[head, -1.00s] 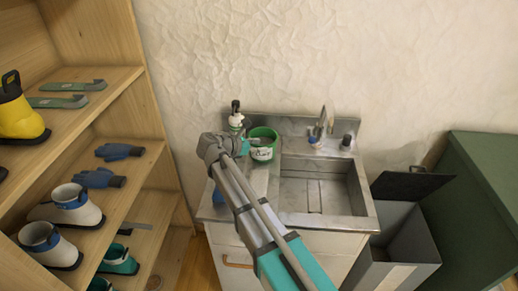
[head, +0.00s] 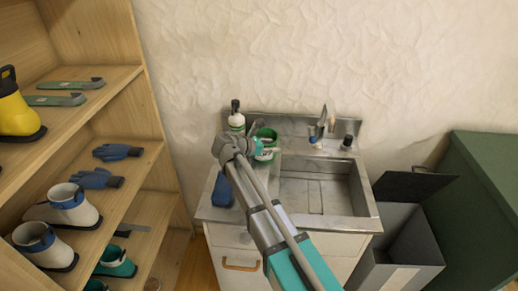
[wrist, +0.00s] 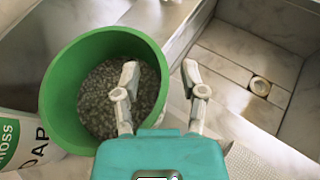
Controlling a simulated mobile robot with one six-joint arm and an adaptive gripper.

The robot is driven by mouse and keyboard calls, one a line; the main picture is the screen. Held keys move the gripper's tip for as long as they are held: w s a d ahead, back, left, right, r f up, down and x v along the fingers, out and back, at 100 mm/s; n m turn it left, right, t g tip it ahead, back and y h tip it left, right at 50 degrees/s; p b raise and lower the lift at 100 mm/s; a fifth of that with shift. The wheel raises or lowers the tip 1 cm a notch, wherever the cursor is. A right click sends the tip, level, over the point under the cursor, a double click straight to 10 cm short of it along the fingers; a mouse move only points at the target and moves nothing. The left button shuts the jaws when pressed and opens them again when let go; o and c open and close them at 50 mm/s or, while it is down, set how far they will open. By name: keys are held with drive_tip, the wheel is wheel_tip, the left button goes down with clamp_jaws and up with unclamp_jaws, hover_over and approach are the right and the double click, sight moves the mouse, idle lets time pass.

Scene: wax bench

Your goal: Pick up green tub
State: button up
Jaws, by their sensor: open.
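The green tub (head: 268,135) stands on the left part of the sink counter, close to the back. In the wrist view the tub (wrist: 62,98) is round, seen from above into its mouth, with grey granules inside. My gripper (head: 262,147) is open at the tub's right front. In the wrist view the gripper (wrist: 160,80) has its left finger over the tub's mouth and its right finger outside the rim, above the counter. I cannot tell whether either finger touches it.
A white bottle with a dark top (head: 236,119) stands left of the tub. A blue item (head: 223,190) lies at the counter's left front. The sink basin (head: 320,193) and tap (head: 322,120) are to the right. A wooden shelf (head: 150,110) with boots and gloves stands at left.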

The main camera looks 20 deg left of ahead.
idle(0.3)
clamp_jaws()
drive_tip(key=shift+r, duration=0.3)
idle(0.3)
wheel_tip(320, 180, up, 2)
drive_tip(key=p, duration=0.2)
drive_tip(key=shift+r+p, duration=0.1)
drive_tip(key=shift+p, duration=0.25)
drive_tip(key=s+d+r+p, duration=0.6)
drive_tip(key=s+r+p, duration=0.4)
drive_tip(key=s, duration=0.2)
drive_tip(key=shift+s+r, duration=0.15)
drive_tip(key=shift+s, duration=0.25)
